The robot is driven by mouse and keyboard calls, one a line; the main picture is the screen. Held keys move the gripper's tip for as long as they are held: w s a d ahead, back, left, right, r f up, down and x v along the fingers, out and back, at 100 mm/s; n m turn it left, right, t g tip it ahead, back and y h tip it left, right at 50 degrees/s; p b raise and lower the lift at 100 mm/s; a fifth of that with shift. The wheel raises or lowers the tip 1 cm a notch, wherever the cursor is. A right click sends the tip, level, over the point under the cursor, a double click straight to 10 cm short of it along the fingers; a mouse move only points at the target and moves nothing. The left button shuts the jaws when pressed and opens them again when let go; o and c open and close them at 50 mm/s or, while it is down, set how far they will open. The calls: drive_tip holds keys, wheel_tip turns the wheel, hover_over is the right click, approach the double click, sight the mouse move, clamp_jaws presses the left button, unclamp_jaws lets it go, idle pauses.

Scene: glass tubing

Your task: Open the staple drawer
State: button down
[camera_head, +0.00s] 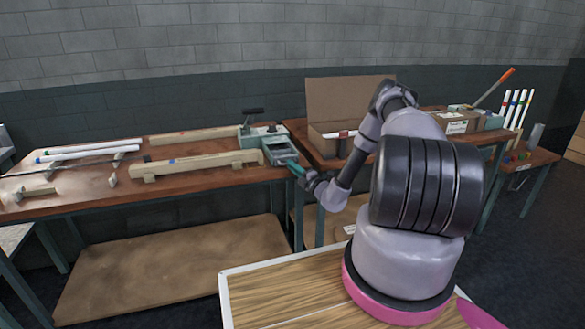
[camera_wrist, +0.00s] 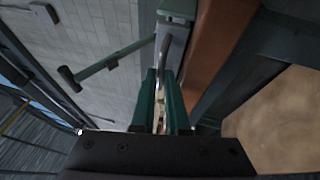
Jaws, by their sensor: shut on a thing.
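The grey-green stapling machine (camera_head: 262,135) stands at the right end of the left workbench, with a dark lever on top. A box-like, tray-shaped part that looks like the staple drawer (camera_head: 277,153) is at its near side. My gripper (camera_head: 292,164) reaches it from the right with its green fingers. In the wrist view my gripper (camera_wrist: 160,78) is shut on a narrow grey part that looks like the drawer's handle (camera_wrist: 163,48). The exact contact is partly hidden between the fingers. How far the drawer stands out is unclear.
Wooden beams (camera_head: 200,163) and white tubes with coloured ends (camera_head: 85,152) lie on the left workbench (camera_head: 95,185). An open cardboard box (camera_head: 350,95) stands on the bench behind my arm. A wood-topped surface (camera_head: 270,295) is in the foreground.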

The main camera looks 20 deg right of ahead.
drive_tip(key=s, duration=0.9)
drive_tip(key=shift+d+f, duration=0.1)
drive_tip(key=c, duration=1.2)
unclamp_jaws()
drive_tip(key=v, duration=1)
drive_tip(key=shift+s, duration=0.35)
drive_tip(key=shift+d+f, duration=0.1)
drive_tip(key=shift+d, duration=0.05)
